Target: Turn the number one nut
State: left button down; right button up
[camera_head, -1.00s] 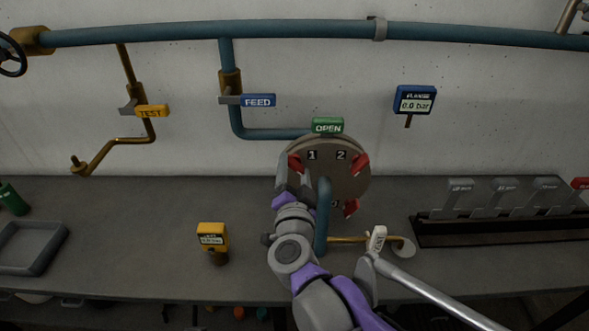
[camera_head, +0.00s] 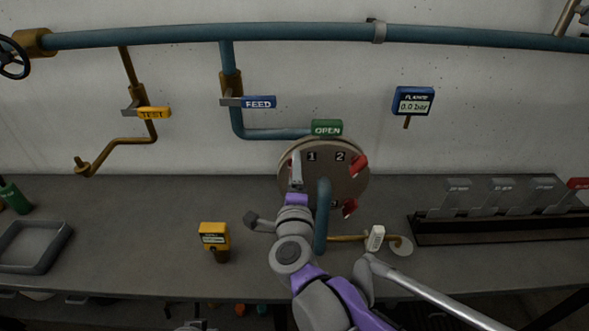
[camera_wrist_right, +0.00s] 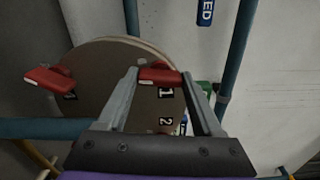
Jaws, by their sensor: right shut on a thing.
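The round flange (camera_head: 325,165) stands above the bench with numbers 1 and 2 on its face. It also shows in the wrist view (camera_wrist_right: 110,65). The number one nut (camera_wrist_right: 160,76) is a red winged piece beside the "1" label. My right gripper (camera_head: 296,170) is at the flange's left side, its fingers either side of this nut and shut on it. The gripper hides the nut in the head view. Two other red nuts (camera_head: 358,166) (camera_head: 349,208) sit on the flange's right side. I cannot make out my left gripper.
A blue pipe (camera_head: 322,215) rises in front of the flange. A green OPEN tag (camera_head: 327,127) is above it. A yellow gauge (camera_head: 214,238) stands left of my arm. A grey tray (camera_head: 35,246) lies far left and a dark rack (camera_head: 495,230) right.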

jog(key=shift+m+p, duration=0.4)
jog(key=shift+m, duration=1.9)
jog(key=o, duration=1.4)
jog(key=shift+c, duration=0.2)
jog(key=s, duration=1.1)
jog(key=shift+w+r, duration=0.1)
